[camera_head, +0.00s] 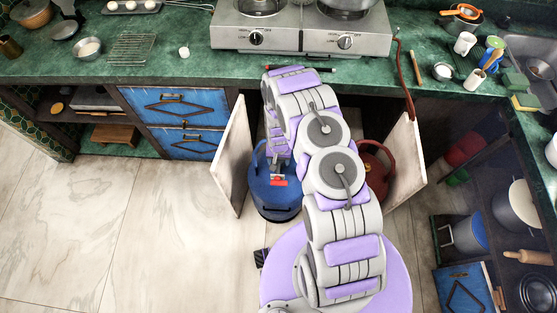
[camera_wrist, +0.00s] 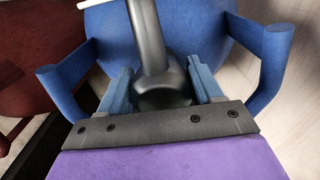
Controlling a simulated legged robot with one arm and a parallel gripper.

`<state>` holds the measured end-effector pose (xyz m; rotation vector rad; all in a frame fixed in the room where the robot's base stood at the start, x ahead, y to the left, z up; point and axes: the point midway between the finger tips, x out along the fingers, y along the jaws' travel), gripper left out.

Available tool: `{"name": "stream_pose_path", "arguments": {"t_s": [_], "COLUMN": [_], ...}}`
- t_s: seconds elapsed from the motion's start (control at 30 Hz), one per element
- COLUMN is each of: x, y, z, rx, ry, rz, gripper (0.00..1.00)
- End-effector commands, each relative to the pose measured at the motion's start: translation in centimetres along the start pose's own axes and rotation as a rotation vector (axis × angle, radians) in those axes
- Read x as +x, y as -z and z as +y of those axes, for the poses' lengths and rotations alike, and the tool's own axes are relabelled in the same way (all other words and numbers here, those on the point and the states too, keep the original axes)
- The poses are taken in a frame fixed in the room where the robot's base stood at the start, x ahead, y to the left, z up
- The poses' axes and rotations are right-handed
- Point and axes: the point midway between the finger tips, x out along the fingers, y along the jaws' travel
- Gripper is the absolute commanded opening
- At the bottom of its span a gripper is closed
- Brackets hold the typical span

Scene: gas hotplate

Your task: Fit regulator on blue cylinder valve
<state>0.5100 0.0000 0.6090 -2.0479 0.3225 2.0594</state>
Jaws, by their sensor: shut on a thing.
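The blue cylinder (camera_head: 275,205) stands on the floor at the open cupboard under the counter. In the wrist view its blue top (camera_wrist: 210,32) and two upright handle posts lie beyond and either side of my gripper (camera_wrist: 162,88). My gripper is shut on the dark grey regulator (camera_wrist: 150,45), which has a rounded body between the fingers and a thick stem rising away. The regulator is over the cylinder's top. The valve is hidden behind it, so I cannot tell whether they touch. In the head view a small red part (camera_head: 279,181) shows at the cylinder's top.
A dark red cylinder (camera_head: 372,160) stands to the right, partly behind my arm. Open cupboard doors flank the space, left (camera_head: 235,155) and right (camera_head: 405,160). A brown hose (camera_head: 403,75) hangs over the counter edge beside the hotplate (camera_head: 300,35). Floor at left is clear.

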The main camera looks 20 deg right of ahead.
Motion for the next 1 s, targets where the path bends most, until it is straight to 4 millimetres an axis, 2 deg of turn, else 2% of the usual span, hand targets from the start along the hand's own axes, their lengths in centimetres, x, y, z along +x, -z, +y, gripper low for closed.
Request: {"name": "stream_pose_path", "arguments": {"t_s": [0.03, 0.33, 0.5, 0.57, 0.83, 1.0], "x": [-0.05, 0.01, 0.02, 0.03, -0.04, -0.79], "y": [0.05, 0.03, 0.03, 0.02, 0.02, 0.01], "z": [-0.01, 0.00, 0.00, 0.01, 0.00, 0.00], "rx": [0.000, 0.000, 0.000, 0.000, 0.000, 0.000], "ry": [0.000, 0.000, 0.000, 0.000, 0.000, 0.000], "rz": [0.001, 0.000, -0.001, -0.001, -0.001, -0.001], "gripper": [0.66, 0.94, 0.94, 1.00, 1.00, 1.00]}}
